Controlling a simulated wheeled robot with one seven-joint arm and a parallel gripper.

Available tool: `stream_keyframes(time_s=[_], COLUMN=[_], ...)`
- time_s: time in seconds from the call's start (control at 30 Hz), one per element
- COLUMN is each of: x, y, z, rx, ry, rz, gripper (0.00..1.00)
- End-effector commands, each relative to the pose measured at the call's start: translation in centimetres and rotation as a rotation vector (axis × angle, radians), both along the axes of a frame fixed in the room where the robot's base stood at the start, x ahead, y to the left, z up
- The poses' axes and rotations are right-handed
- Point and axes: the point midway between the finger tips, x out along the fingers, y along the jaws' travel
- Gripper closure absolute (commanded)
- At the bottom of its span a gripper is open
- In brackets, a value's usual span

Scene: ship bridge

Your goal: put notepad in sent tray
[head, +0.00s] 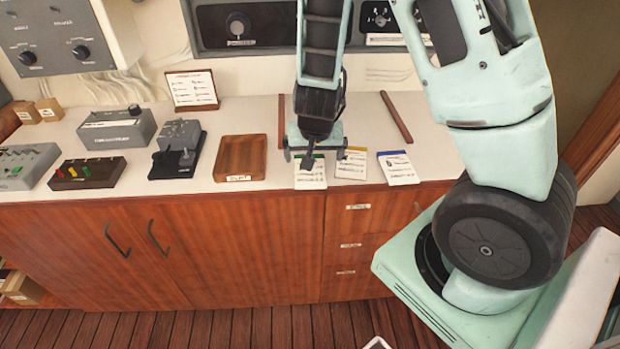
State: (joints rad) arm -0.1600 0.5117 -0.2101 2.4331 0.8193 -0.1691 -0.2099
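Three small notepads lie in a row at the counter's front edge: a green-topped one (311,175), a yellow-topped one (351,164) and a blue-topped one (399,169). A brown wooden tray (240,158) with a small white label at its front lies to their left; it is empty, and its label is too small to read surely. My gripper (315,156) points down over the green-topped notepad, its fingers spread apart. It hides that notepad's top edge. I cannot tell how high it is above the pad, and I see nothing held.
Control boxes with levers (177,152) and coloured switches (88,173) stand left of the tray. A framed card (192,90) stands behind it. Wooden strips (396,118) lie on the counter behind the notepads. Cabinet doors and drawers (350,245) are below the counter.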

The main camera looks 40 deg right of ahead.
Motion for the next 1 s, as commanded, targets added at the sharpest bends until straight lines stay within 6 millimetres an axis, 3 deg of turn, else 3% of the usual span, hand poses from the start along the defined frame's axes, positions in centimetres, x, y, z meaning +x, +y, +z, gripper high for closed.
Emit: stream_keyframes(time_s=[0.03, 0.33, 0.63, 1.0], x=[0.3, 1.2, 2.9, 3.1], y=[-0.2, -0.6, -1.1, -1.2], z=[-1.0, -2.8, -6.3, -6.7], rx=[0.000, 0.001, 0.001, 0.000], ry=[0.001, 0.002, 0.002, 0.000], rz=[-0.001, 0.001, 0.000, 0.001], gripper=[0.00, 0.00, 0.00, 0.00])
